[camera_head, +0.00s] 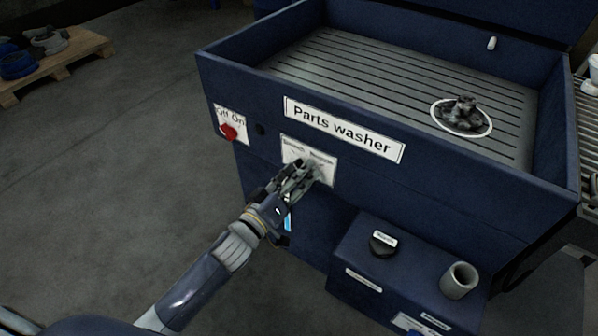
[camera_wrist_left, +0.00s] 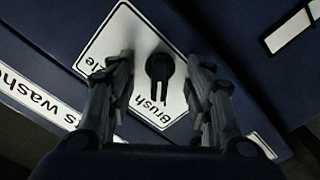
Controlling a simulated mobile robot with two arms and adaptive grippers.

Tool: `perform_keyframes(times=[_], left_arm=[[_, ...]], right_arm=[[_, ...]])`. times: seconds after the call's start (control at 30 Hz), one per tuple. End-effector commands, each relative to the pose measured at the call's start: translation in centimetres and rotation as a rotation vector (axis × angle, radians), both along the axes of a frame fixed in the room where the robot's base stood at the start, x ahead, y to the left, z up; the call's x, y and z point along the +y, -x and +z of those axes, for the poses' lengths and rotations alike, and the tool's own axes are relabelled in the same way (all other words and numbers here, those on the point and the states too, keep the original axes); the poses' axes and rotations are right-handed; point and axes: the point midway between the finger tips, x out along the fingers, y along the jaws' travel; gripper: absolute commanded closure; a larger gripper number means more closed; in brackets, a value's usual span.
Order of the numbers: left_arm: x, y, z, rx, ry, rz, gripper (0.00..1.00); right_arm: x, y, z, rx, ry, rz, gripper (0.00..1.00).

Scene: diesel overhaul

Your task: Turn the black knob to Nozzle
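The black knob (camera_wrist_left: 160,68) sits on a white label plate (camera_wrist_left: 133,38) in the left wrist view. The plate reads "Brush", with a word ending in "zle" partly covered by a finger. The knob's narrow end points down in that view, beside the word "Brush". My left gripper (camera_wrist_left: 162,92) is open, with one finger on each side of the knob and gaps between. In the head view my left gripper (camera_head: 306,172) is in front of the plate (camera_head: 328,173) and hides the knob. My right gripper is not in view.
The blue parts washer (camera_head: 440,185) carries a red Off/On switch (camera_head: 228,131) left of the plate. A greasy part (camera_head: 462,112) lies on its slatted top. A lower box (camera_head: 350,262) with a black cap (camera_head: 383,245) and a grey cup (camera_head: 459,280) juts out at the lower right.

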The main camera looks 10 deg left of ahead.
Motion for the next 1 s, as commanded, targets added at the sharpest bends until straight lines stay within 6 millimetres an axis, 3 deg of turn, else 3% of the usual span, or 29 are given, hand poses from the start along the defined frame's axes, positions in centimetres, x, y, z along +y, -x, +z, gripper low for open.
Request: perform_keyframes(times=[0.03,0.23,0.53,1.0], left_arm=[[0.0,0.0,0.0,0.0,0.0,0.0,0.65],[0.0,0.0,0.0,0.0,0.0,0.0,0.94],[0.0,0.0,0.1,-0.03,-0.084,0.0,0.94],[-0.2,0.1,0.0,-0.274,-0.76,-0.001,0.94]], right_arm=[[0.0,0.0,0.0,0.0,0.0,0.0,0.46],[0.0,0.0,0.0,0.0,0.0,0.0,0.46],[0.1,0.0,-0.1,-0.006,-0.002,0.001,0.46],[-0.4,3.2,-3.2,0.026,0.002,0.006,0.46]])
